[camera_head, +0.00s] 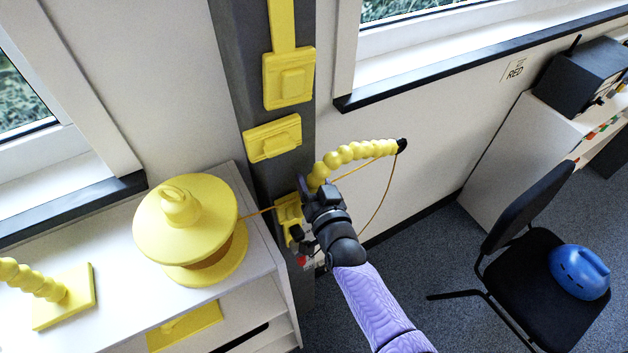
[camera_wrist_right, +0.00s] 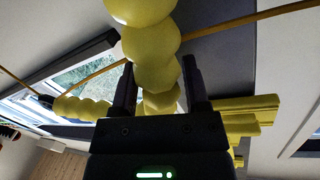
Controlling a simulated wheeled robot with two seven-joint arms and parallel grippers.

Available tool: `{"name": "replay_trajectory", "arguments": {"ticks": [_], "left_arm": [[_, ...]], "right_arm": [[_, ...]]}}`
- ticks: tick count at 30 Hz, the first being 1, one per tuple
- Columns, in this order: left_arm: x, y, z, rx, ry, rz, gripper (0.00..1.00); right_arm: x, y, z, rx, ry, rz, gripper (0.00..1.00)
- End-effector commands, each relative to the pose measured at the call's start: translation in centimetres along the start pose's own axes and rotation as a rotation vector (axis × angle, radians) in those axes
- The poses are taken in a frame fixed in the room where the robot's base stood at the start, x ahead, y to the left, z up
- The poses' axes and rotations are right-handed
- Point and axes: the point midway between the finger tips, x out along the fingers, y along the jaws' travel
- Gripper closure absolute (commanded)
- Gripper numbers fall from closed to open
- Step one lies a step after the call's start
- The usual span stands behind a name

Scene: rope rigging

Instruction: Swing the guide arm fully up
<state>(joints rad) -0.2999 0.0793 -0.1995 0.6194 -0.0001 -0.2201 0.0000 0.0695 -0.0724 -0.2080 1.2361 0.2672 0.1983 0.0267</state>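The guide arm (camera_head: 355,153) is a curved chain of yellow beads with a black tip (camera_head: 402,145). It rises from near the dark pillar and bends right, its tip end slanting slightly up. My right gripper (camera_head: 316,187) is at the arm's lower end near the pillar. In the right wrist view the beads of the guide arm (camera_wrist_right: 152,52) pass between the two fingers (camera_wrist_right: 160,90), which sit close against both sides of a bead. An orange rope (camera_head: 376,207) hangs from the tip, and another stretch runs back toward the yellow spool (camera_head: 185,220). My left gripper is out of view.
Yellow plates (camera_head: 272,138) are fixed on the dark pillar (camera_head: 236,75) above the gripper. The spool and another beaded yellow piece (camera_head: 35,283) stand on a white shelf (camera_head: 110,240). A black chair (camera_head: 530,270) with a blue helmet-like object (camera_head: 580,272) is at right. Open floor lies between.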

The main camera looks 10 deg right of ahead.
Motion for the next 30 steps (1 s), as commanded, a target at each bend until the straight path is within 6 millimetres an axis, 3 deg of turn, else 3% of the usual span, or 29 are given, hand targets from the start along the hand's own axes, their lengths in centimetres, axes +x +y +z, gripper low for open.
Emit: {"name": "replay_trajectory", "arguments": {"ticks": [1, 3, 12, 24, 30], "left_arm": [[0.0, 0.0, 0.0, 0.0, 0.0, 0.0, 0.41], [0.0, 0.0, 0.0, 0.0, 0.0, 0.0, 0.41], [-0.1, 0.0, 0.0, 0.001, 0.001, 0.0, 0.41], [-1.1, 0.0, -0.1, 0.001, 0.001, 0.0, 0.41], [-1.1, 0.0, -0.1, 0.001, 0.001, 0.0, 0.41]], "right_arm": [[0.0, 0.0, 0.0, 0.0, 0.0, 0.0, 0.29], [0.0, 0.0, 0.0, 0.0, 0.0, 0.0, 0.19], [-0.4, 0.1, 0.0, 0.0, -0.001, 0.001, 0.19], [-8.7, 0.1, 0.1, 0.0, -0.003, 0.001, 0.19], [-10.0, 0.0, 0.0, 0.0, -0.001, 0.0, 0.19]]}}
